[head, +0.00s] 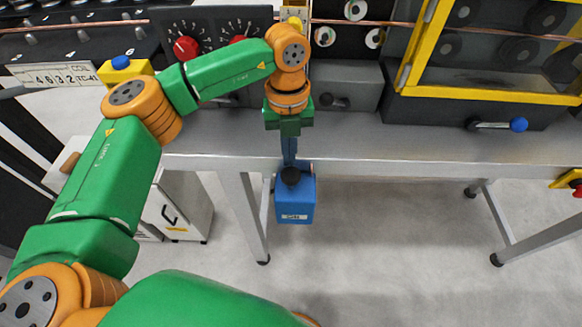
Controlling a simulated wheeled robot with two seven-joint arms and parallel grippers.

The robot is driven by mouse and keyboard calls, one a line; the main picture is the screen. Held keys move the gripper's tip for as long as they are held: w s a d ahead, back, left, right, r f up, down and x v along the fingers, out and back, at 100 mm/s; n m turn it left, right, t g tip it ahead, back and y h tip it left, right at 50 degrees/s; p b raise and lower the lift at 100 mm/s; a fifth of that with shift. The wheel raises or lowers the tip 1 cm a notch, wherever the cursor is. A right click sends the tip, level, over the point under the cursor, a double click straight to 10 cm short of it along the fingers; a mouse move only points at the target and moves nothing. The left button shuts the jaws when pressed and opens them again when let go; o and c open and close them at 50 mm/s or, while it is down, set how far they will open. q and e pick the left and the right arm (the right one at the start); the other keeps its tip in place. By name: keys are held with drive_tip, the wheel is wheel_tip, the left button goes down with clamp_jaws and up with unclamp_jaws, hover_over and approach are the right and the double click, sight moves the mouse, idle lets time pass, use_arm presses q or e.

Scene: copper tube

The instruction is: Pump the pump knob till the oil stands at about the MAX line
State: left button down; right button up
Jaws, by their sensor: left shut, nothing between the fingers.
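A blue oil box (297,205) with a small white label hangs at the front edge of the grey table, near the middle of the view. Its black round pump knob (290,177) is on top. My left gripper (290,161) points down right above the knob, with its fingers shut and nothing between them. From this angle I cannot tell whether the fingertips touch the knob. The oil level and the MAX line cannot be seen from here. My right gripper is not in view.
The grey table (420,148) runs across the view behind the box. A yellow-framed machine guard (406,75) stands at the back right, with a blue-ended handle (518,125) below it. A control panel with red knobs (186,47) is at the back left. The floor in front is clear.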

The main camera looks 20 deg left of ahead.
use_arm(q)
drive_tip(key=shift+w+a+r, duration=0.15)
drive_tip(key=shift+w, duration=0.2)
drive_tip(key=shift+w+a, duration=0.1)
drive_tip(key=shift+w, duration=0.15)
